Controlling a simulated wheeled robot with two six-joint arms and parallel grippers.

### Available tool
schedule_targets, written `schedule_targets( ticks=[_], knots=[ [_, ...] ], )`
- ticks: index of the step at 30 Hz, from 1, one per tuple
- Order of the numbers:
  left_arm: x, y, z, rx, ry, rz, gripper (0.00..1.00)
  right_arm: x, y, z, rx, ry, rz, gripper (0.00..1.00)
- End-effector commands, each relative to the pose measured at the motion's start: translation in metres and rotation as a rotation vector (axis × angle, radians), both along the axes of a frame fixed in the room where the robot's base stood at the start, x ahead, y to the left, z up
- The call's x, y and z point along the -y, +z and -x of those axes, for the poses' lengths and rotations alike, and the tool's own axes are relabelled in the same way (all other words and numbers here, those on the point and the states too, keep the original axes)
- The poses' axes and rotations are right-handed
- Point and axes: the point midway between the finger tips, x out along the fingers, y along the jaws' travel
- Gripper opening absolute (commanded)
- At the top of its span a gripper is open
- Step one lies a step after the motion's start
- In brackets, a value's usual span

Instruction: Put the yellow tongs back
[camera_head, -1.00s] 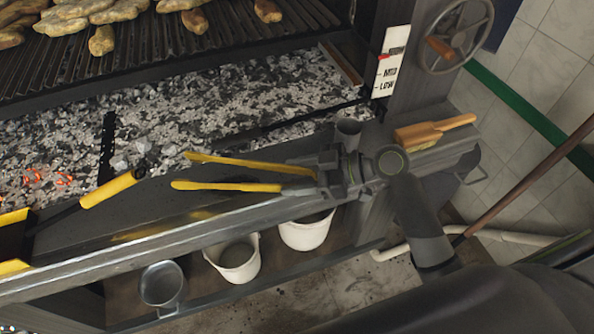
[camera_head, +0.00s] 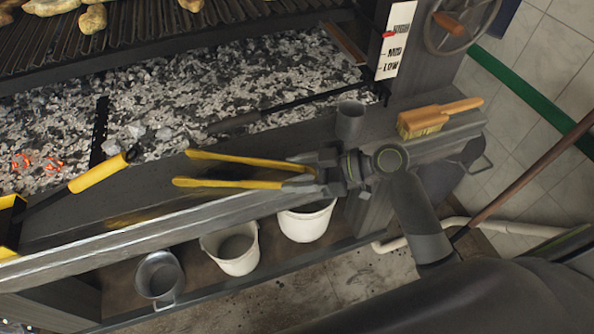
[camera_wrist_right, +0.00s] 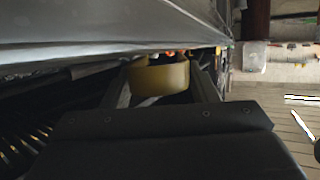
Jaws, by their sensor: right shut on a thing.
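The yellow tongs (camera_head: 235,184) have two long yellow arms spread in a narrow V that point left in the head view. My right gripper (camera_head: 310,172) is shut on the tongs near their right end, over the front ledge (camera_head: 60,232) of the grill. I cannot tell whether the tongs touch the ledge. In the right wrist view, a blunt yellow piece of the tongs (camera_wrist_right: 160,76) shows between the fingers of the right gripper (camera_wrist_right: 162,88).
A wooden brush (camera_head: 425,120) and a grey cup (camera_head: 349,122) stand on the ledge at right. A yellow-handled tool (camera_head: 100,173) lies at left. Grey ash and coals (camera_head: 200,95) lie behind. White buckets (camera_head: 307,222) and a metal pot (camera_head: 160,277) sit on the shelf below.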

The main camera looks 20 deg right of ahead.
Motion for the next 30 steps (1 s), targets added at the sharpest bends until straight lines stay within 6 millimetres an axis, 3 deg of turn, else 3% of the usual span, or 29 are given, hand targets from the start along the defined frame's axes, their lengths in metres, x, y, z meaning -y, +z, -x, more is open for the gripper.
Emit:
schedule_targets(
  ticks=[1, 6, 20, 30],
  knots=[
    [0.000, 0.000, 0.000, 0.000, 0.000, 0.000, 0.00, 0.000, 0.000, 0.000, 0.000, 0.000, -0.001, 0.56],
    [-0.001, 0.000, 0.000, 0.000, 0.000, -0.001, 0.00, 0.000, 0.000, 0.000, 0.000, 0.000, 0.000, 0.78],
    [-0.002, 0.000, 0.000, 0.001, -0.001, -0.002, 0.00, 0.001, 0.000, 0.000, 0.000, 0.000, 0.001, 0.79],
    [-0.002, -0.005, 0.000, 0.001, -0.001, -0.003, 0.00, 0.029, 0.010, 0.013, 0.000, 0.001, 0.007, 0.79]
  ],
)
